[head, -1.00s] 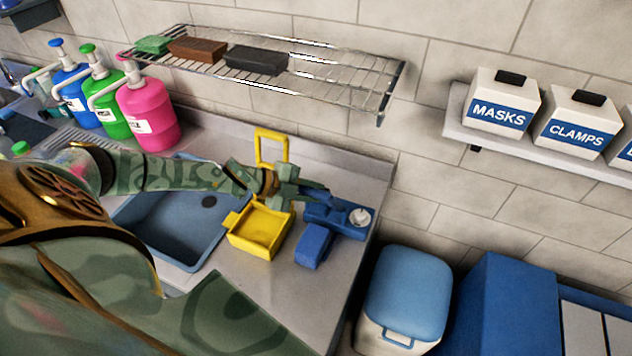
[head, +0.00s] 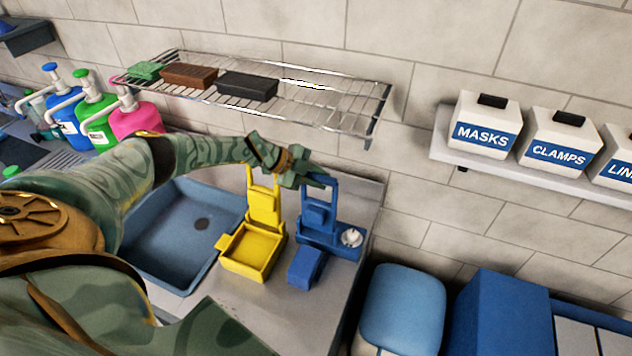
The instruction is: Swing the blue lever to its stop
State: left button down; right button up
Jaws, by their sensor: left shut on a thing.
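The blue lever (head: 303,203) stands up from its blue base (head: 320,239), which sits on the counter near its right end. The lever looks like a frame with a crossbar at the top. My left gripper (head: 323,180) is at the top of this lever, shut on it, and its fingers hide part of the bar. A blue block (head: 305,266) joins the front of the base, and a round white knob (head: 351,237) sits at its right. My right gripper is not in view.
A yellow device (head: 254,248) with an upright yellow lever stands just left of the blue one. A blue sink (head: 180,245) lies further left. A wire shelf (head: 320,105) hangs above, behind my left gripper. A blue-lidded bin (head: 403,305) stands off the counter's right end.

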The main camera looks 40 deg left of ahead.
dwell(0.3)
pick_arm(q)
jog(key=c, duration=1.3)
grip_release()
jog(key=shift+o, duration=0.2)
jog(key=v, duration=1.6)
jog(key=shift+b, duration=0.45)
jog(key=shift+s+a+f, duration=0.1)
jog(key=shift+a, duration=0.05)
